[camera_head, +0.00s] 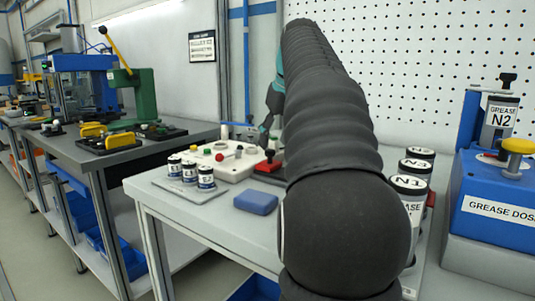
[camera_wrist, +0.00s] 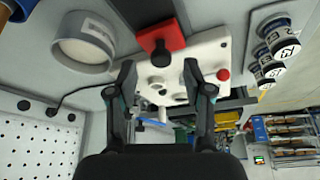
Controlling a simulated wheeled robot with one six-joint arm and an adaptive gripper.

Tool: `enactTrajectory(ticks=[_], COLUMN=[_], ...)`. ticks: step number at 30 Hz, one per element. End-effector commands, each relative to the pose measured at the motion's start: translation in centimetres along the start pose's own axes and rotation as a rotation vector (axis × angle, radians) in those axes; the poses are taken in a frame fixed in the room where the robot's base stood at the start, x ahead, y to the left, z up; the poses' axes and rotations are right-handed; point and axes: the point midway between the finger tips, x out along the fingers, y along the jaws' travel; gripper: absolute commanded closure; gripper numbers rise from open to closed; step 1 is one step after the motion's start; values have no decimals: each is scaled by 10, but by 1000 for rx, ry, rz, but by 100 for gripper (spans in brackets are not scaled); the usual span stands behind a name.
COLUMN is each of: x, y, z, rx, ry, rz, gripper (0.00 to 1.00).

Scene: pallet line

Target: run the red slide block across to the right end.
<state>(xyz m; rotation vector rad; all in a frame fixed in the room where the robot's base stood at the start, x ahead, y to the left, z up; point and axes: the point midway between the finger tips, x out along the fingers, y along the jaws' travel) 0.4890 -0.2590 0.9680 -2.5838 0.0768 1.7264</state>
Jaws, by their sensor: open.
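The red slide block (camera_head: 268,166) with its black knob sits on a dark base at the right of the white control panel (camera_head: 236,172), partly hidden by my arm. In the wrist view the red block (camera_wrist: 161,36) sits on a dark rail (camera_wrist: 143,10), its black knob (camera_wrist: 160,54) facing my gripper. My gripper (camera_wrist: 159,72) is open and empty, with one finger either side of the knob's line. The knob appears just beyond the fingertips, and I cannot tell the exact gap. In the head view my gripper is mostly hidden behind my arm.
Several labelled canisters (camera_head: 206,178) and a blue box (camera_head: 256,202) stand on the near bench. The panel carries a red button (camera_wrist: 223,74). A round container (camera_wrist: 84,42) stands beside the rail. A blue grease unit (camera_head: 495,209) is at the right.

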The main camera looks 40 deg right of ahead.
Motion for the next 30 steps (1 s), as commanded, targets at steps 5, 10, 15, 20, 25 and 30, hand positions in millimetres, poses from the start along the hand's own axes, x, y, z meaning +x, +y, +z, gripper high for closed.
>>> enactTrajectory(ticks=[5,10,15,20,25,30], x=[22,28,29,29,29,29], y=[-1,-1,-1,-1,-1,-14], z=[0,0,-1,-1,-1,0], rx=[-2,-2,-2,-2,-2,-5], ry=[-1,0,0,0,0,-1], rz=[-2,-1,-1,-1,-1,-2], gripper=[49,49,49,66,100,100])
